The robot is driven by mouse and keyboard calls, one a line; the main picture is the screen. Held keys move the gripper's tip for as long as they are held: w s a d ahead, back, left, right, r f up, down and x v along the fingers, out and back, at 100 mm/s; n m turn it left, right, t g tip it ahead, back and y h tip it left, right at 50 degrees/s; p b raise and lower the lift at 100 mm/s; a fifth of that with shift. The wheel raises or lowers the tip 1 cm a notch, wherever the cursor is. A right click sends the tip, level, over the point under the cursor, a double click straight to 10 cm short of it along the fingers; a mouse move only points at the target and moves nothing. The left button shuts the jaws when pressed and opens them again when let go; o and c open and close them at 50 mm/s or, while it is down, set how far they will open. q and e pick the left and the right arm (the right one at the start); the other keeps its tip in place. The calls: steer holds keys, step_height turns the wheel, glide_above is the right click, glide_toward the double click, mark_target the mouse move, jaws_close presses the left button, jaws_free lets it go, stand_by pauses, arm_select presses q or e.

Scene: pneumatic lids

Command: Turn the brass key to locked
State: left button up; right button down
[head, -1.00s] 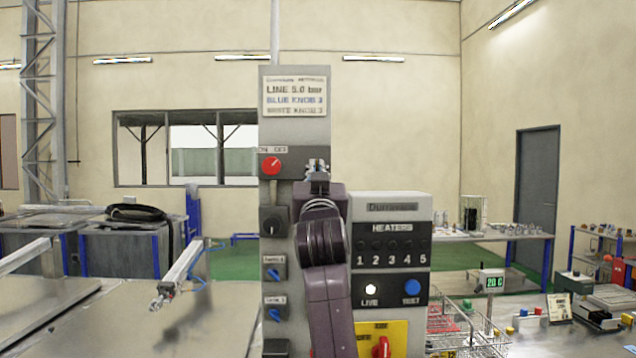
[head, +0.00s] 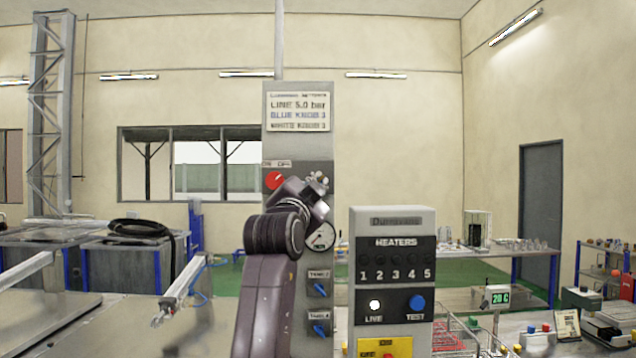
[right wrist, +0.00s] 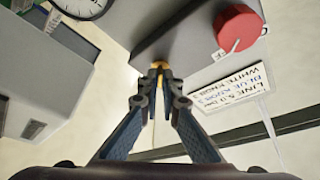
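The brass key (right wrist: 158,66) shows as a small yellow piece on the grey panel in the right wrist view, between the tips of my right gripper (right wrist: 159,80). The fingers are closed in on it, one on each side. In the head view my right gripper (head: 318,182) is at the grey control panel (head: 300,148), right of the red knob (head: 274,180), and hides the key. How far the key is turned cannot be told.
A pressure gauge (head: 321,236) sits just below the gripper, with blue valve knobs (head: 319,289) lower down. The heater box (head: 392,222) stands close on the right. Metal lids (head: 40,318) and a cylinder arm (head: 182,287) are at left.

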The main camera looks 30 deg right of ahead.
steer(key=shift+m, duration=0.3)
steer(key=c, duration=2.2)
jaws_free()
steer(key=shift+o, duration=0.2)
step_height(320, 180, up, 10)
